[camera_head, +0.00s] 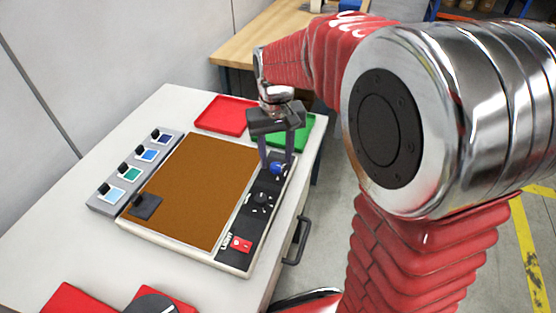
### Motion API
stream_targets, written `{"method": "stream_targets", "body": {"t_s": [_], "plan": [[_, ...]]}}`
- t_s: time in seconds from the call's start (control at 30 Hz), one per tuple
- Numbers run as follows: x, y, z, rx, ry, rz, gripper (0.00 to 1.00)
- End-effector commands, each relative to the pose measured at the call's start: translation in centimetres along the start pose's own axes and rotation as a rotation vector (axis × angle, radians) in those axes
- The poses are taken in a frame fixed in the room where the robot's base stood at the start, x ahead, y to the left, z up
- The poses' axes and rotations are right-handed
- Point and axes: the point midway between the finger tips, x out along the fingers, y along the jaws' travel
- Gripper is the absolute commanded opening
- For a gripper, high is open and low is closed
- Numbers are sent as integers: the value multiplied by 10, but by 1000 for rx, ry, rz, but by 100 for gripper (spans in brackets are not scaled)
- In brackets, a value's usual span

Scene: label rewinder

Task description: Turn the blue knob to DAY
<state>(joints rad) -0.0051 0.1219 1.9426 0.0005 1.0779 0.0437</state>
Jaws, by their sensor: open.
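The blue knob (277,168) sits at the far end of the black control strip (246,222) along the right side of the brown-topped panel (198,190). My gripper (276,163) points down over this knob, its two fingers on either side of it. The fingers are open; whether they touch the knob cannot be told. The knob's pointer and the DAY mark are too small or hidden to read. A black knob (261,200) and a red switch (241,244) sit nearer on the same strip, beside the word LIGHT.
A grey rack (103,205) with several coloured tiles lies left of the panel. A red tray (225,115) and a green tray (301,138) lie at the far end. A black block (146,206) rests on the panel. A drawer handle (296,241) juts from the table's right side.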

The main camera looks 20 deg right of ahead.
Motion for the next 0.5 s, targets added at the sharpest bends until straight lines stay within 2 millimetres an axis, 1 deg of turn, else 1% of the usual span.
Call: {"method": "stream_targets", "body": {"t_s": [0.03, 0.2, 0.5], "plan": [[7, 0, 0, 0, -2, 0, 42], [20, 0, 0, 0, 0, 0, 42], [22, 0, 0, 1, 1, 0, 42]]}}
